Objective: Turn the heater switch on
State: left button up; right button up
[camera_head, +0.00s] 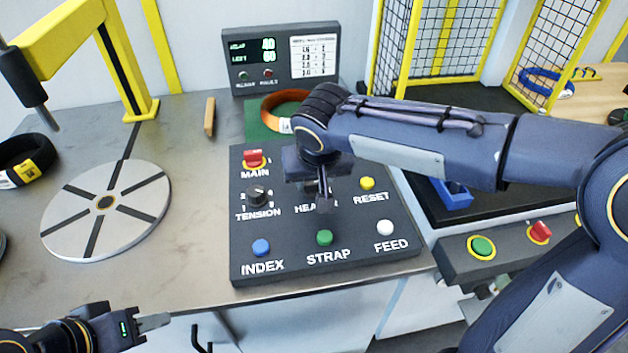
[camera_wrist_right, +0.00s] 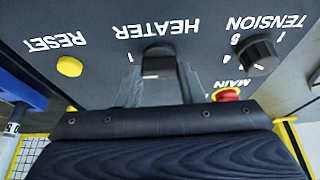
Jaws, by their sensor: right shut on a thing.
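The heater switch (camera_wrist_right: 158,52) is a dark knob beside the HEATER label on the black control panel (camera_head: 242,225). In the right wrist view it sits between the two grey fingers of my right gripper (camera_wrist_right: 160,80), which is shut on it. A short pale mark shows on the knob; its exact setting is hard to tell. In the head view my right gripper (camera_head: 324,200) points down over the panel and hides the switch and part of its label. My left gripper (camera_head: 152,322) is low at the left, off the table's front edge; its finger spacing is unclear.
Around the switch are the red MAIN switch (camera_head: 254,158), TENSION knob (camera_head: 257,195), yellow RESET button (camera_head: 367,183) and green STRAP button (camera_head: 324,237). A display box (camera_head: 275,57) stands behind. A grey turntable (camera_head: 105,205) lies left; yellow-framed mesh (camera_head: 440,40) stands back right.

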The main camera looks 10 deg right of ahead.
dwell(0.4)
jog(key=o, duration=1)
jog(key=p+v, duration=0.1)
jog(key=v, duration=0.7)
